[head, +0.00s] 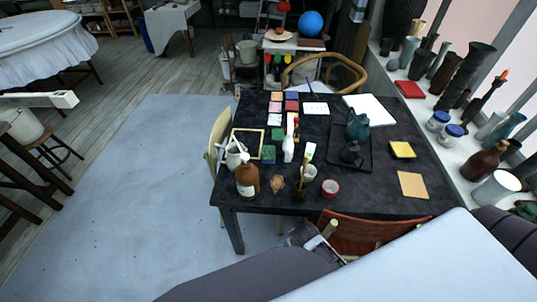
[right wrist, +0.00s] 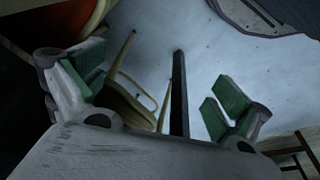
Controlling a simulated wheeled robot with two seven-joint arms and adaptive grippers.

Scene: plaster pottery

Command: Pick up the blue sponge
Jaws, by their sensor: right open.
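I cannot clearly single out a blue sponge. A small dark blue-purple square (head: 292,96) lies among several coloured squares at the back left of the dark table (head: 350,195) in the head view; whether it is a sponge or a tile is too small to tell. My right gripper (right wrist: 155,88) is open and empty in the right wrist view, its green pads wide apart. Chair parts, a dark table leg and the floor show beyond it. No sponge shows in that view. My left gripper cannot be made out.
A yellow block (head: 402,149) lies at the right. A red-backed chair (head: 375,235) stands at the front edge.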

